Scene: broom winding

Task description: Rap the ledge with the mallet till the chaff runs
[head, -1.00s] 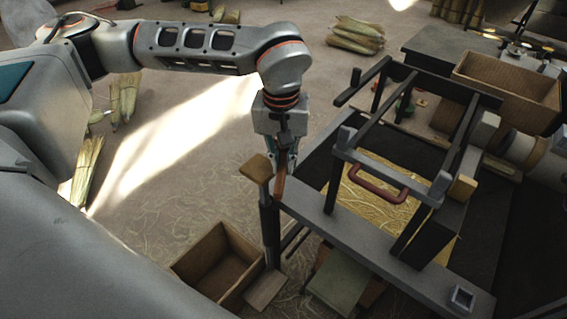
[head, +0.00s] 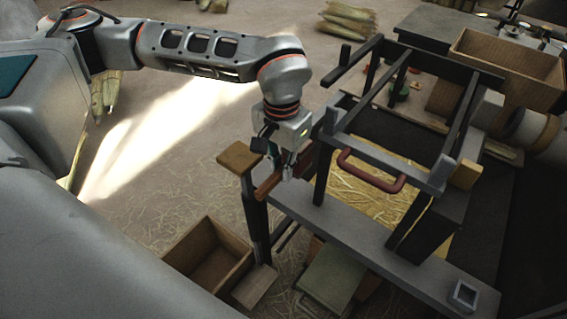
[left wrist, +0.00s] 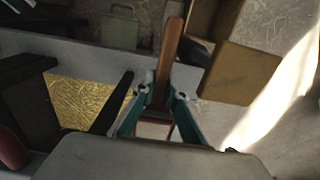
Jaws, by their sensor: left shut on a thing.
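My left gripper (head: 290,170) is shut on a reddish-brown wooden handle (head: 268,187), which I take to be the mallet's. The handle sticks out to the lower left over the end of the grey ledge (head: 350,232). In the left wrist view the handle (left wrist: 169,55) runs up from between the fingers (left wrist: 160,105). The mallet's head is mostly hidden by the gripper. I cannot tell whether the mallet touches the ledge. Yellow chaff (head: 362,198) lies on the surface behind the ledge, under the dark frame. My right gripper is not in view.
A grey frame with a red handle (head: 370,180) stands just right of my left gripper. A post with a wooden top (head: 240,158) stands at its left. An open wooden box (head: 208,255) is on the floor, and a small square holder (head: 463,294) sits at the ledge's right end.

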